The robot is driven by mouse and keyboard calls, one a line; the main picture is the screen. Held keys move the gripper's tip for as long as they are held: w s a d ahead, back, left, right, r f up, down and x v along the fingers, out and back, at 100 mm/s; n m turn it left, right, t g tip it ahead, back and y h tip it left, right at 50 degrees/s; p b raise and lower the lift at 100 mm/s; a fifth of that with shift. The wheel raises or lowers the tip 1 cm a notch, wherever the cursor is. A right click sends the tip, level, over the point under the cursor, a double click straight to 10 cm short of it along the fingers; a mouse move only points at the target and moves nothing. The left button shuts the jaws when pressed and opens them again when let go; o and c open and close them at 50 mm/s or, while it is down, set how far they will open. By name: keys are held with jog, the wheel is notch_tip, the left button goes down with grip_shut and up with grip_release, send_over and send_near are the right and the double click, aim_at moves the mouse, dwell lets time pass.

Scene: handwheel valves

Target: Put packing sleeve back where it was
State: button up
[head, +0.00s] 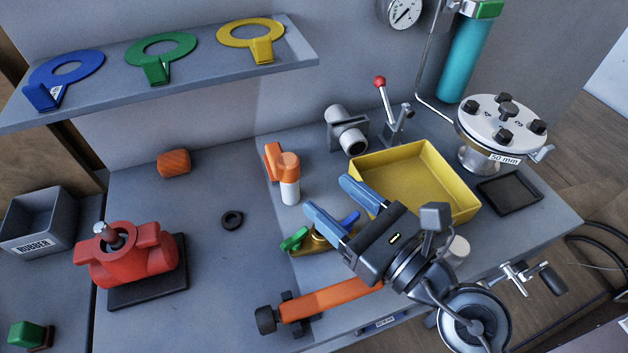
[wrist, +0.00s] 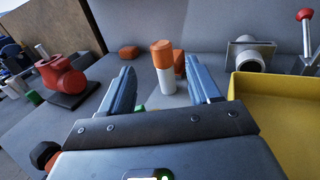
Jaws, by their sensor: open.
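No part is labelled as the packing sleeve, so I cannot tell for certain which it is. A small black ring (head: 232,219) lies flat on the bench. An upright cylinder with an orange top and white lower part (head: 289,188) stands on the bench, touching or close to an orange block (head: 272,160). My gripper (head: 328,197) is open and empty, with blue fingers, to the right of and nearer than the cylinder. In the wrist view the cylinder (wrist: 165,78) shows between the fingertips, some way beyond them. A whitish cylinder (head: 458,249) is partly hidden behind my wrist.
A yellow tray (head: 440,160) stands right of my gripper. A red valve body (head: 125,262) is at the left, near a grey RUBBER bin (head: 40,222). A green and blue handled fitting (head: 300,240) lies under my fingers. A shelf (head: 190,78) overhangs the back. The middle-left bench is mostly clear.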

jog(key=shift+v, duration=1.3)
